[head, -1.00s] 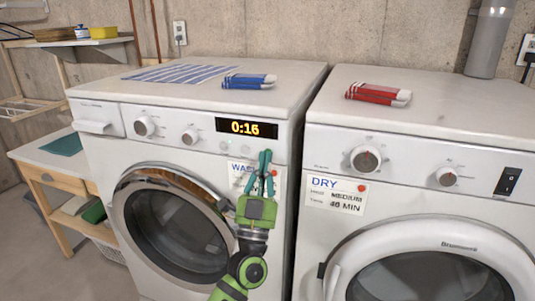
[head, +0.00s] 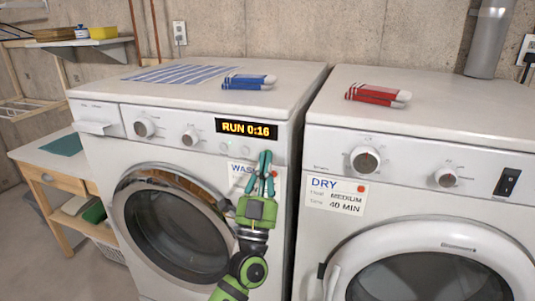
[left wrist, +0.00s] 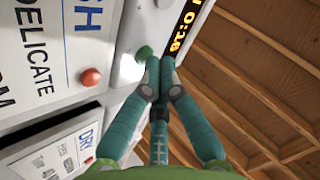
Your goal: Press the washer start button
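The white washer (head: 215,145) stands at the left. Its display (head: 246,128) reads "RUN 0:16" and shows partly in the left wrist view (left wrist: 184,32). My left gripper (head: 265,156) is in front of the panel, just below the display. Its teal fingers are together and hold nothing. In the left wrist view a round green button (left wrist: 143,53) lies right beside the fingertips (left wrist: 160,62); I cannot tell whether they touch. The gripper hides that button in the head view. My right gripper is in neither view.
A wash card (head: 238,170) is on the washer front, partly behind my gripper. The dryer (head: 430,210) stands close at the right with a dry card (head: 336,195). Blue socks (head: 248,81) and red socks (head: 378,95) lie on top. A wooden table (head: 55,155) is left.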

